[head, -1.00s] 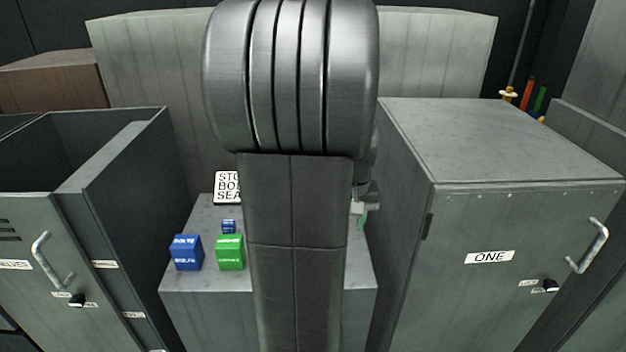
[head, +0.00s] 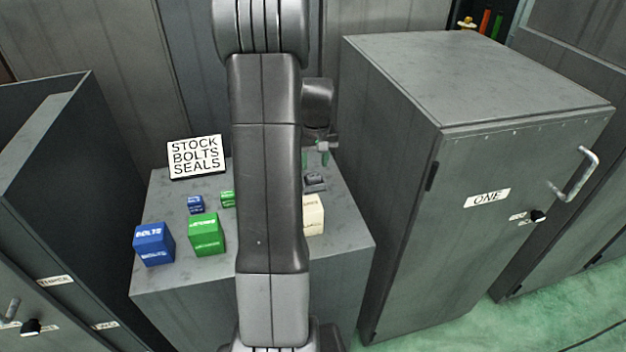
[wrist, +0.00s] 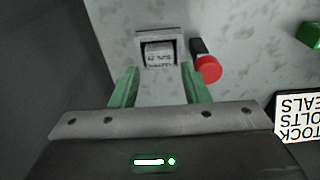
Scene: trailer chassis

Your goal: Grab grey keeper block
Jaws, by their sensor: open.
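A small grey block with a printed label (wrist: 159,55) sits in a dark square frame or holder on the grey stand top in the wrist view. It also shows in the head view as a small dark grey block (head: 315,180), just beyond a cream block. My gripper (wrist: 161,76) has green fingers spread apart and empty. In the wrist view the fingertips point toward the block, one toward each side of it, and nothing is between them. In the head view my gripper (head: 317,158) hangs above and slightly behind the block. The gap in height is hard to judge.
A red knob with a black stem (wrist: 208,69) lies right beside the block. The stand (head: 180,280) also carries a cream block (head: 313,215), blue and green blocks (head: 207,235) and a sign (head: 195,157). A grey cabinet marked ONE (head: 480,160) stands close on the right.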

